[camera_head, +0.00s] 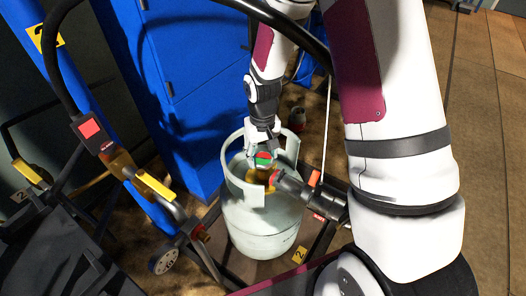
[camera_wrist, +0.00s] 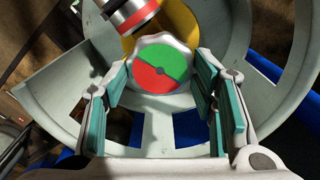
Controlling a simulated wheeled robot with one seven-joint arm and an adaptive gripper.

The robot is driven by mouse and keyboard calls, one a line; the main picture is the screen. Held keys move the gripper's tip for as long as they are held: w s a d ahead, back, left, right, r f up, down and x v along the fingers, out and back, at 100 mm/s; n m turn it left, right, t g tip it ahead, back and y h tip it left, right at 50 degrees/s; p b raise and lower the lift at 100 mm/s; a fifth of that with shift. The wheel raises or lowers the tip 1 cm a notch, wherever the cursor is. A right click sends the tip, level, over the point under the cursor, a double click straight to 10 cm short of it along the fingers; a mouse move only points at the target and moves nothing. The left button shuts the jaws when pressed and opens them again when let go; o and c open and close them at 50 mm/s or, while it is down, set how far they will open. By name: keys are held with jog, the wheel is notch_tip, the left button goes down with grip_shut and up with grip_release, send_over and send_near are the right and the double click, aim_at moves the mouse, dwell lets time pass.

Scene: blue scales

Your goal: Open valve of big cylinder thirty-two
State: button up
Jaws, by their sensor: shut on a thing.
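The big pale grey-green gas cylinder (camera_head: 262,225) stands upright in the middle of the head view, with a cut-out collar around its top. The collar (camera_wrist: 60,105) fills much of the wrist view. Inside it is the round valve knob (camera_wrist: 163,66), whose face is half green and half red, green uppermost in the wrist view. The knob also shows in the head view (camera_head: 263,160). My gripper (camera_wrist: 163,82) reaches into the collar from above, its teal-padded fingers on either side of the knob and shut on it. My fingers partly hide the knob's sides.
A dark hose fitting (camera_head: 291,186) joins the valve from the right; its end (camera_wrist: 130,12) shows above the knob. A blue cabinet (camera_head: 190,80) stands behind. A blue post, yellow-handled lever (camera_head: 155,187) and dark equipment crowd the left. Floor (camera_head: 490,150) is clear at right.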

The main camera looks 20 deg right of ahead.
aim_at(262, 158)
jog(key=n+p, duration=0.2)
jog(key=n, duration=0.4)
jog(key=shift+a+r+p, duration=0.1)
jog(key=shift+p, duration=0.2)
jog(key=n+p, duration=0.2)
jog(key=n, duration=0.4)
jog(key=shift+s+a+n+p, duration=0.1)
jog(key=shift+n+p, duration=0.2)
jog(key=shift+p, duration=0.05)
jog(key=o, duration=1.1)
jog(key=shift+o, duration=0.2)
notch_tip(262, 158, up, 12)
